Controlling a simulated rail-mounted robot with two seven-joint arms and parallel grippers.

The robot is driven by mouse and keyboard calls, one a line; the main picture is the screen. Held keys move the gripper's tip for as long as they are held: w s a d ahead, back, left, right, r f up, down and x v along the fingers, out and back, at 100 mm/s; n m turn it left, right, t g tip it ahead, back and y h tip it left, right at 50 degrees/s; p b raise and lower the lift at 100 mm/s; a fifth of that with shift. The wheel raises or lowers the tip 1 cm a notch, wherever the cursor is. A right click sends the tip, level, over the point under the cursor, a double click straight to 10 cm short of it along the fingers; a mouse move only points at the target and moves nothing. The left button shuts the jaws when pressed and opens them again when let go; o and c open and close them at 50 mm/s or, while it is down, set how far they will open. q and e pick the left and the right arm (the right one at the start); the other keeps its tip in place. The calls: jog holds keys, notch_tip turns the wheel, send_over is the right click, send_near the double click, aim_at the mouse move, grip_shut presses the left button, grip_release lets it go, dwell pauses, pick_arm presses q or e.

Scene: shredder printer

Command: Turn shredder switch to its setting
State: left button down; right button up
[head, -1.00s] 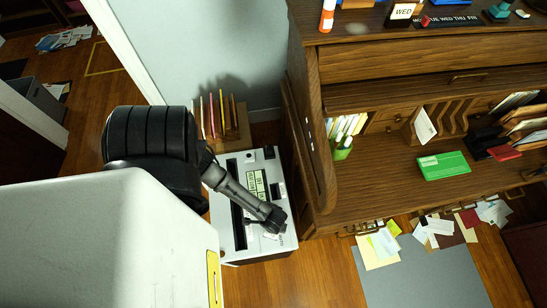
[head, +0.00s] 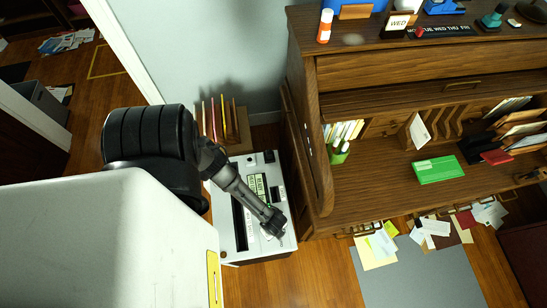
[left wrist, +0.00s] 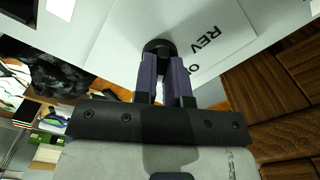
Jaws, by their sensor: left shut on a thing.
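The white shredder (head: 230,238) stands on the floor beside the desk, with a dark slot and a pale green label on its top. My left gripper (head: 275,226) reaches down to the front right part of that top, and it hides the switch in the head view. In the left wrist view my left gripper (left wrist: 161,68) has its two purple fingers shut on the round black shredder switch (left wrist: 158,45). The letters "REV" and a partly hidden "O" show on the panel beside the switch. The switch's exact setting cannot be told. My right gripper is not in view.
A wooden roll-top desk (head: 385,195) stands close on the right of the shredder. A rack of upright coloured files (head: 228,125) stands behind it. Papers (head: 380,245) lie on the floor in front of the desk.

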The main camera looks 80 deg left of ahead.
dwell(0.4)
pick_arm(q)
jog(key=c, duration=1.2)
grip_release()
jog(key=shift+r, duration=0.1)
notch_tip(320, 180, up, 14)
jog(key=p, duration=0.3)
jog(key=shift+f, duration=0.2)
